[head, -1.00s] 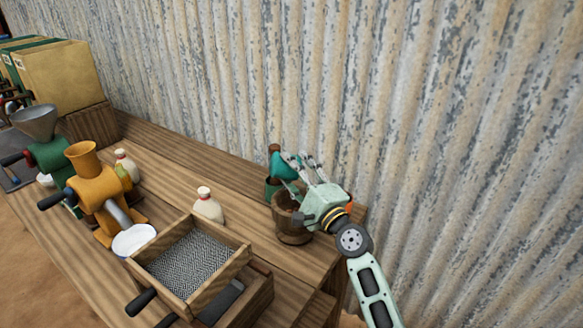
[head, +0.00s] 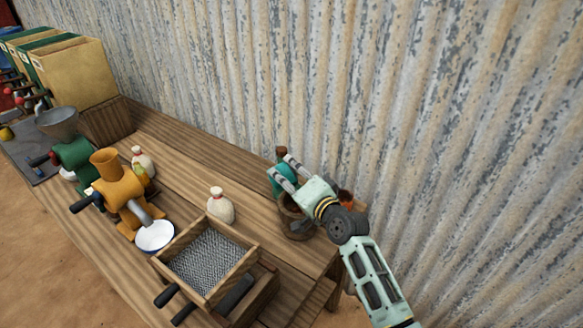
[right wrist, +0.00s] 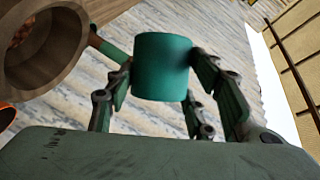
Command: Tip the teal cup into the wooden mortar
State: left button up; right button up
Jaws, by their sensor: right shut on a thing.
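The teal cup (head: 279,186) is between the fingers of my right gripper (head: 284,170), which is shut on it. It also shows in the right wrist view (right wrist: 163,66), with a finger on each side; its inside is hidden there. The wooden mortar (head: 297,231) stands at the table's right end, just below the gripper in the head view and partly covered by it. In the right wrist view the mortar (right wrist: 78,62) is at upper left, with small brown-orange bits inside. The cup is beside the mortar's rim; its exact tilt is hard to tell. My left gripper is not in view.
A brown-topped item (head: 281,151) stands behind the cup. An orange item (head: 346,196) is partly hidden behind my right arm. A cream sack (head: 220,207) and a wooden sieve box (head: 208,262) are left of the mortar. The corrugated wall (head: 330,90) is close behind.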

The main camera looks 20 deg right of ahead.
jog(key=n+h+p, duration=0.1)
jog(key=p, duration=0.2)
jog(key=n+g+p, duration=0.1)
jog(key=n+p, duration=0.1)
jog(key=p, duration=0.1)
jog(key=f+n+h+p, duration=0.1)
jog(key=n+p, duration=0.1)
jog(key=p, duration=0.1)
jog(key=shift+a+g+h, duration=0.3)
jog(key=shift+a+g, duration=0.1)
jog(key=shift+f+n, duration=0.45)
jog(key=shift+n, duration=0.25)
jog(key=shift+w+a+f+n+h, duration=0.1)
jog(key=shift+a+f+n+h, duration=0.15)
jog(key=shift+h, duration=0.25)
jog(key=shift+a+f+n+g+h, duration=0.1)
jog(key=shift+f+n+g+h, duration=0.15)
jog(key=shift+n, duration=0.4)
jog(key=shift+f, duration=0.1)
jog(key=shift+n+h, duration=0.45)
jog(key=shift+n, duration=0.05)
